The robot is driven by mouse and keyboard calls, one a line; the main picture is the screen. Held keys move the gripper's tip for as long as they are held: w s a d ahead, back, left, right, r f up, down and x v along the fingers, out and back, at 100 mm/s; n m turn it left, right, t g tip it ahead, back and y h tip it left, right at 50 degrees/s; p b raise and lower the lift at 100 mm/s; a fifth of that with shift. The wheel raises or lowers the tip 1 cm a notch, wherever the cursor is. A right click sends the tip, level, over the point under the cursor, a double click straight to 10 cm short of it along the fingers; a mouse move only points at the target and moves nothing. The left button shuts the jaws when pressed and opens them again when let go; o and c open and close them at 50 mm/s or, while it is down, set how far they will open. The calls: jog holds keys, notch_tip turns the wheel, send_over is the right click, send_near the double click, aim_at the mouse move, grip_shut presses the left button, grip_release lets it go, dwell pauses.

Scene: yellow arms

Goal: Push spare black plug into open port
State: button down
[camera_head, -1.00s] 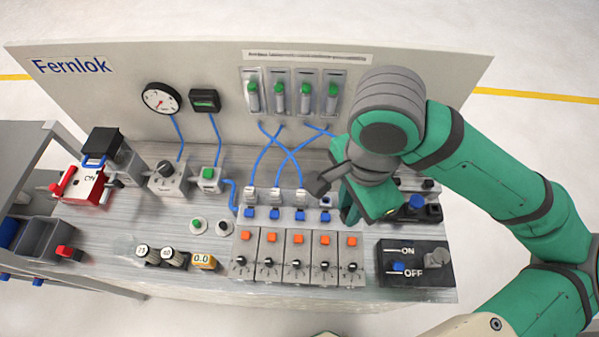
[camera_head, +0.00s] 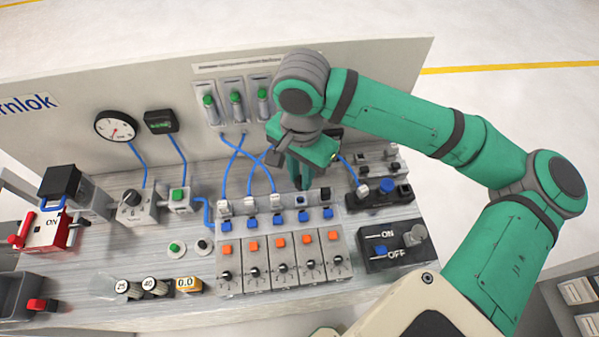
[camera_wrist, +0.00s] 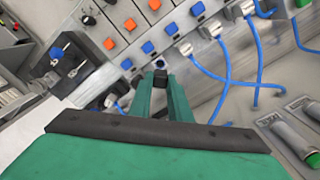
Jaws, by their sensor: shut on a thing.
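The black plug (camera_wrist: 160,77) is held between the green fingertips of my gripper (camera_wrist: 160,84) in the wrist view. The open port (camera_wrist: 158,62) shows as a dark round hole just beyond the plug, in line with the row of white plugs. The plug looks close to the port and apart from it, though the exact gap is hard to judge. In the head view my gripper (camera_head: 303,186) points down at the back edge of the valve block (camera_head: 285,262), right of the white plugs. There the fingers hide the held plug and the port.
White plugs (camera_head: 250,204) with blue hoses stand left of my gripper. A black fitting (camera_head: 325,194) sits close on its right. A black block (camera_head: 383,193) with a blue hose and an ON/OFF switch box (camera_head: 392,246) are further right. The panel (camera_head: 70,125) rises behind.

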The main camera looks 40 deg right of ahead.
aim_at(301, 191)
jog(key=shift+f, duration=2.25)
jog(key=shift+f, duration=1.1)
jog(key=c, duration=1.6)
grip_release()
jog(key=shift+o, duration=0.2)
jog(key=shift+r, duration=4.55)
